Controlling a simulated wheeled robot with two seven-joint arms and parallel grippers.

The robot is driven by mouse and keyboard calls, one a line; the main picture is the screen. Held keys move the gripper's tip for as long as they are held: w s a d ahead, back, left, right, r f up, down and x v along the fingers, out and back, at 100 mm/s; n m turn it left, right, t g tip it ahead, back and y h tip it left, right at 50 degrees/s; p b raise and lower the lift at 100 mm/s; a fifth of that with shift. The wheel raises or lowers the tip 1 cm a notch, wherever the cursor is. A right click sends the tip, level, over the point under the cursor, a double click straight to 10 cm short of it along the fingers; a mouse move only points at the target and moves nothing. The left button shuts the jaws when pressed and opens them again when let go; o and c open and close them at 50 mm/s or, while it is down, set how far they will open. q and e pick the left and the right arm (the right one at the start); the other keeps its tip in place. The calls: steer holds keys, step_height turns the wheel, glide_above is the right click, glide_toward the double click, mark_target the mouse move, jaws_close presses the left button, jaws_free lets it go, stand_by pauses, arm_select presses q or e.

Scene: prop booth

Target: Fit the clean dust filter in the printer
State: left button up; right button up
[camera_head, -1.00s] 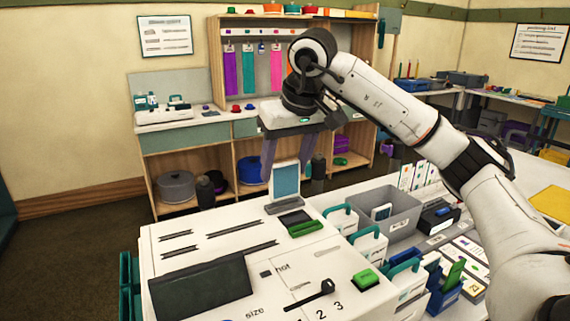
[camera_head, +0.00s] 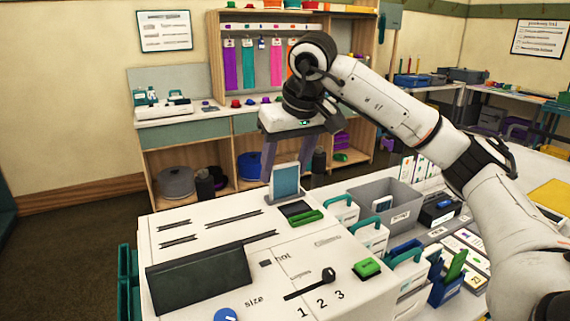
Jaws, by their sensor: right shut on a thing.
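The white machine top (camera_head: 200,229), which I take to be the printer, fills the lower middle. It has dark slots, a dark panel, a black lever beside 1 2 3, and a green button. My right gripper (camera_head: 287,178) points down over its far edge. Its fingers are shut on an upright blue-grey panel with a pale frame, which looks like the filter (camera_head: 286,179). The filter's lower end is at a grey slotted piece (camera_head: 271,199) on the machine's far edge. I cannot tell how deep it sits in there. My left gripper is not in view.
A black-and-green block (camera_head: 302,214) lies close in front of the filter. A grey bin (camera_head: 405,207) and white boxes with teal handles (camera_head: 370,234) stand to the right. A wooden shelf unit (camera_head: 218,85) stands behind.

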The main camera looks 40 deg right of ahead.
mark_target(287, 174)
steer(key=shift+f+b, duration=0.95)
steer(key=shift+f, duration=0.65)
steer(key=o, duration=0.8)
steer(key=shift+c, duration=0.2)
steer(key=shift+d, duration=0.1)
